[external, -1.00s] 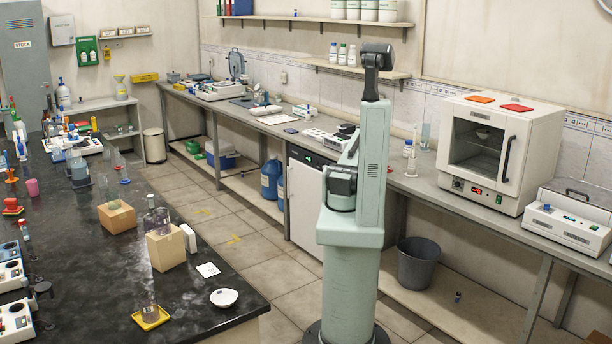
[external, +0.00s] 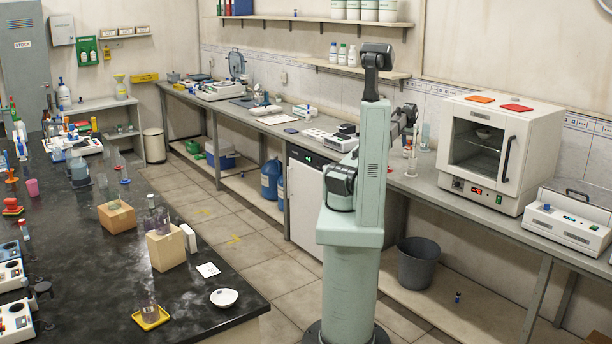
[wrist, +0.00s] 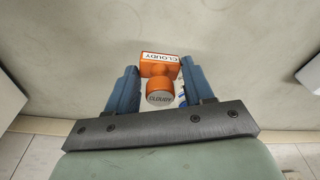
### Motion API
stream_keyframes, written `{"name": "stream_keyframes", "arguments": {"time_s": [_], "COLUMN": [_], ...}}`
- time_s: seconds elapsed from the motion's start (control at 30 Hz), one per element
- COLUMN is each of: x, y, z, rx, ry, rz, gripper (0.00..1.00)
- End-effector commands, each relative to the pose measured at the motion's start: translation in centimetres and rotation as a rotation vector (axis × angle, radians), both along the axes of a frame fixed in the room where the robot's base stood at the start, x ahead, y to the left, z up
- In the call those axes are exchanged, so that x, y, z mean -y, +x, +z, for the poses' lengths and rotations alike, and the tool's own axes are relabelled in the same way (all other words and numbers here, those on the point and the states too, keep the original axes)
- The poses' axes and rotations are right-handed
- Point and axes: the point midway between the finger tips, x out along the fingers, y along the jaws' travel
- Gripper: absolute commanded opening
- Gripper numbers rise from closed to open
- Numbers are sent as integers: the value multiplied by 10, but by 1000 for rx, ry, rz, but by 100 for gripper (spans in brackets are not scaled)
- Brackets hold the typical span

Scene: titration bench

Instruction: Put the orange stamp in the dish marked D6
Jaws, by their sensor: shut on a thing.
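The orange stamp (wrist: 160,68) with a white "CLOUDY" label is between the blue fingers of my gripper (wrist: 160,82) in the wrist view, and the fingers are shut on it. A plain pale surface lies beyond it. In the external view the end of my arm (external: 408,118) shows dark just right of my column, over the back bench; the stamp cannot be made out there. A white dish (external: 223,298) stands on the near black bench; no D6 mark is readable on any dish.
The back bench (external: 430,188) carries a small bottle (external: 408,149) near my arm's end and a white oven (external: 500,150) to the right. A white object's edge (wrist: 312,75) shows at the right of the wrist view. Wooden blocks (external: 166,250) stand on the black bench.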

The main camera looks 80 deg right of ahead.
Motion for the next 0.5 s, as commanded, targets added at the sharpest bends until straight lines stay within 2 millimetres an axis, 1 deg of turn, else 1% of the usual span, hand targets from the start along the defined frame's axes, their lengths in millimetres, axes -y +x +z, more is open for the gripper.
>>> {"name": "stream_keyframes", "arguments": {"time_s": [0.03,0.23,0.3,0.5], "x": [-1,-1,-1,0], "y": [1,1,1,0], "z": [-8,-38,-46,-57], "rx": [1,1,0,0], "ry": [2,2,1,0], "rz": [0,0,0,0], "gripper": [17,17,17,17]}}
